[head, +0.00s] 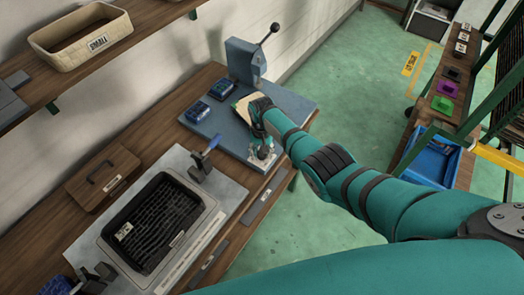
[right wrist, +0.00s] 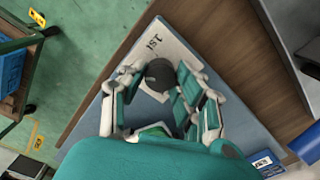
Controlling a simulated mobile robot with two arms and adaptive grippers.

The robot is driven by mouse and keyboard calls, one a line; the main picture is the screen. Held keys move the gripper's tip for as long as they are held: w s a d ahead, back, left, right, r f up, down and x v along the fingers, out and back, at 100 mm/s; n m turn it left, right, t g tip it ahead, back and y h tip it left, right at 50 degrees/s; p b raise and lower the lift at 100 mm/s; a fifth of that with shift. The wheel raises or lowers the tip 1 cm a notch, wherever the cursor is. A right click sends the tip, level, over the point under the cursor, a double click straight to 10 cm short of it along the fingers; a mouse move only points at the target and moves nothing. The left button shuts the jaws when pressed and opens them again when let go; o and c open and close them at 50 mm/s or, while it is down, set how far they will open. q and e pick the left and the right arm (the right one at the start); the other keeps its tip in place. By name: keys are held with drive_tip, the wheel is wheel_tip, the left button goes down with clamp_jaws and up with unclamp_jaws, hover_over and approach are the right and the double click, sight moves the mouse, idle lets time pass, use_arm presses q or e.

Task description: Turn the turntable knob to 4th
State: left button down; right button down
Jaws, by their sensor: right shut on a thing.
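The turntable knob (right wrist: 160,74) is a dark round knob, seen in the right wrist view on a pale plate (right wrist: 178,45) marked "1st". The plate lies on a blue-grey panel (right wrist: 85,125). My right gripper (right wrist: 160,82) is shut on the knob, with its fingers on either side of it. In the head view my right gripper (head: 262,153) is down at the near right edge of the blue-grey panel (head: 225,130), and it hides the knob there. Other markings around the knob are hidden or too small to read. My left gripper is not in view.
A grey block with a black-balled lever (head: 245,60) stands at the panel's back. Blue boxes (head: 196,112) lie on its left. A black basket (head: 150,225) sits in a tray further left. A shelf with a woven basket (head: 80,45) is above. Green floor (head: 330,80) is open on the right.

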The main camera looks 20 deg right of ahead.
drive_tip(key=shift+w+r, duration=0.1)
idle(0.3)
drive_tip(key=c, duration=0.9)
unclamp_jaws()
drive_tip(key=shift+c, duration=0.2)
wheel_tip(320, 180, up, 12)
